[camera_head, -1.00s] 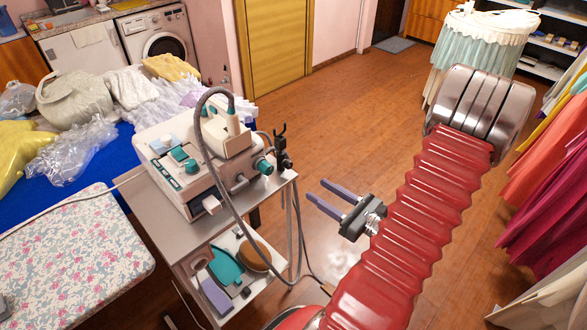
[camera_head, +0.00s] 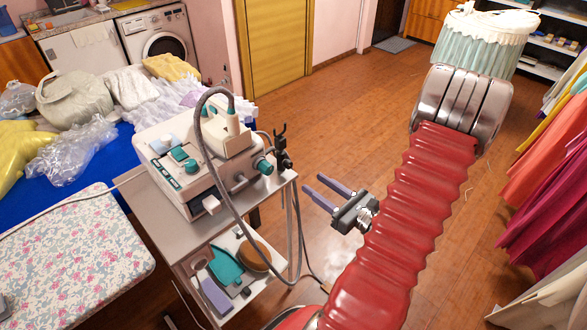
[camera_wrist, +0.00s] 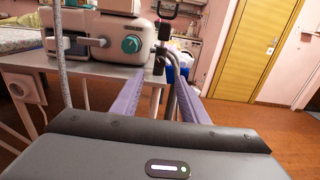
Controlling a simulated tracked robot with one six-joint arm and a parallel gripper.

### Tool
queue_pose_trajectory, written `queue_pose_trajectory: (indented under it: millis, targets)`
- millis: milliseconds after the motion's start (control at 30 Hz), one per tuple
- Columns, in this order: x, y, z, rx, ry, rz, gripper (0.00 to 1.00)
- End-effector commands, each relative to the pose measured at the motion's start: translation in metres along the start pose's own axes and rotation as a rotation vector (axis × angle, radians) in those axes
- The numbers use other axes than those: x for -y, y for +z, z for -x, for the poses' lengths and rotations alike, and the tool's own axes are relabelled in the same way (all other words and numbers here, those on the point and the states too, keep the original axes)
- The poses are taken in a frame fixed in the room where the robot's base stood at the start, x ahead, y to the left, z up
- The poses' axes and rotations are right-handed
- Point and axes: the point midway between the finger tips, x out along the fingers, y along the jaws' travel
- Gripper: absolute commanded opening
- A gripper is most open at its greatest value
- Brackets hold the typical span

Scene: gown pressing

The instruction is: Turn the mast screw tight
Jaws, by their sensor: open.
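The steam unit (camera_head: 190,160) is a cream box with teal knobs on top of a grey trolley. A black mast (camera_head: 283,152) with a forked top stands at the trolley's right edge, and it also shows in the wrist view (camera_wrist: 160,52). A small dark fitting on the mast may be its screw; it is too small to tell. My gripper (camera_head: 315,184) is open and empty, to the right of the mast and apart from it. In the wrist view its two purple fingers (camera_wrist: 167,75) point toward the mast, which appears between and beyond them.
A grey hose (camera_head: 207,130) loops over the unit and down the trolley front. The trolley's lower shelf (camera_head: 262,285) holds a teal item and a brown round one. A floral ironing board (camera_head: 70,240) is at left. The wooden floor (camera_head: 340,110) is open behind my gripper.

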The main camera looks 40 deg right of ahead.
Motion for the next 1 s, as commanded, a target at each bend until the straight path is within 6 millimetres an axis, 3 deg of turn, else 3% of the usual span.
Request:
queue_pose_trajectory:
  millis: [800,1000]
  targets:
    - [0.000,0.000,-0.089,0.000,0.002,0.001,0.40]
    - [0.000,0.000,-0.101,0.000,0.000,-0.001,0.40]
